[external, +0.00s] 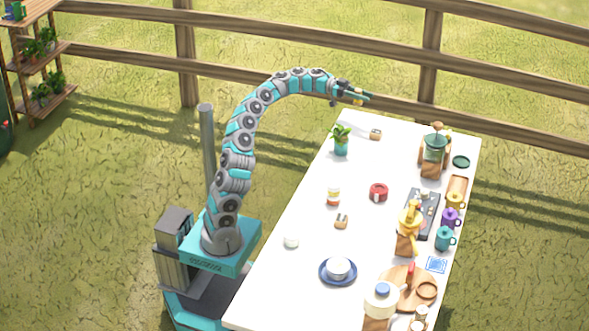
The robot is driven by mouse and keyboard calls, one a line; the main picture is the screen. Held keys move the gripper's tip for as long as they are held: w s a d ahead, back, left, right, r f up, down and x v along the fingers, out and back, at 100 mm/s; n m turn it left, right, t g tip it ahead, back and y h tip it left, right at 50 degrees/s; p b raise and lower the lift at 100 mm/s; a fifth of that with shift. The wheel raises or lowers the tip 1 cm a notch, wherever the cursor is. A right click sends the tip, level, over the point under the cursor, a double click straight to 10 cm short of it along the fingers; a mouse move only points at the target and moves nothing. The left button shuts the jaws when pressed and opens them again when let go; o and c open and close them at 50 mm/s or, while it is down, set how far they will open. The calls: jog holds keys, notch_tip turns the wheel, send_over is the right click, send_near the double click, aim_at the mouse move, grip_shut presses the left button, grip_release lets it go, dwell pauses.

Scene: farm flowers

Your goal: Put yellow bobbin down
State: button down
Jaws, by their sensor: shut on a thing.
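My gripper (364,97) is at the end of my raised, arched arm, held high above the far left end of the white table (300,240). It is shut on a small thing. A small yellow patch (357,101) shows at the fingers and looks like the yellow bobbin, mostly hidden and too small to make out clearly. The gripper and this yellow thing appear to be in the air, apart from the tabletop. The fingers point to the right.
A potted plant (341,140) and a small brown item (376,134) stand at the table's far end. A red mug (378,191), an orange-white jar (333,196) and a cup on a blue saucer (338,281) stand nearer. The right side is crowded. Bare tabletop lies between plant and mug.

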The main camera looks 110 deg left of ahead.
jog(key=shift+f, duration=0.1)
notch_tip(320, 180, down, 7)
jog(key=shift+r+p, duration=0.2)
jog(key=shift+p, duration=0.1)
jog(key=shift+f+b, duration=0.6)
jog(key=shift+f, duration=0.8)
jog(key=shift+f+b, duration=0.25)
jog(key=shift+b, duration=0.15)
jog(key=c, duration=0.6)
grip_release()
jog(key=p, duration=0.2)
jog(key=shift+r+p, duration=0.35)
jog(key=shift+p, duration=0.05)
jog(key=v, duration=0.2)
jog(key=b+v, duration=0.1)
jog(key=v, duration=0.1)
jog(key=f+b+v, duration=0.1)
jog(key=v, duration=0.2)
jog(key=shift+a+f, duration=0.1)
jog(key=shift+a, duration=0.1)
jog(key=shift+o, duration=0.6)
jog(key=shift+s, duration=0.4)
